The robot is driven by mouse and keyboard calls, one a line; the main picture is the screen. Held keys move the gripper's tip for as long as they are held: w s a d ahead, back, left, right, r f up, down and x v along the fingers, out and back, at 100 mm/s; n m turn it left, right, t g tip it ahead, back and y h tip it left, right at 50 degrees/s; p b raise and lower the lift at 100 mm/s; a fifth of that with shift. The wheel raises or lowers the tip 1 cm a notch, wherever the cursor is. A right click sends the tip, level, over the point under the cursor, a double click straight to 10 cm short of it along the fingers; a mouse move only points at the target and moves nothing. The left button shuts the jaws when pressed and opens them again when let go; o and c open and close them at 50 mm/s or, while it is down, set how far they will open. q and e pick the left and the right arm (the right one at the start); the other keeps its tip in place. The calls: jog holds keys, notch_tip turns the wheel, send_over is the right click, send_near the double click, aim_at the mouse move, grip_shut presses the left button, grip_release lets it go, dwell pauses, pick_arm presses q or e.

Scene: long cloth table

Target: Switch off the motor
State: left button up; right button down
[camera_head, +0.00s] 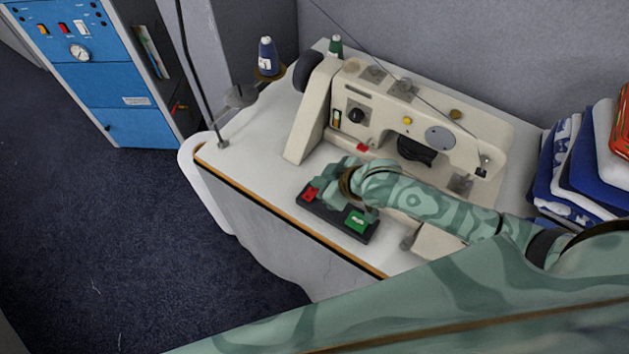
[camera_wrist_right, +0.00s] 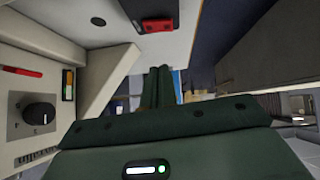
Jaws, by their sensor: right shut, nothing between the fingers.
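A black switch box (camera_head: 333,214) lies on the white sewing table near its front edge. It has a red button (camera_head: 310,194) at its left end and a green button (camera_head: 357,221) at its right end. My right gripper (camera_head: 323,197) is shut and empty over the box, just right of the red button. I cannot tell whether it touches the box. In the right wrist view the shut fingers (camera_wrist_right: 160,85) point away below the red button (camera_wrist_right: 157,25). The cream sewing machine (camera_head: 412,125) stands behind my gripper. My left gripper is out of view.
Thread spools, one blue (camera_head: 267,57) and one green (camera_head: 335,46), stand at the table's back left. A thin lamp stand (camera_head: 223,143) rises at the left edge. Folded cloths (camera_head: 585,165) are stacked at right. A blue cabinet (camera_head: 85,70) stands beyond the table. The left tabletop is clear.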

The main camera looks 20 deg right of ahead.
jog(key=d+p+v, duration=0.1)
jog(key=v, duration=0.6)
jog(key=shift+d+p, duration=0.3)
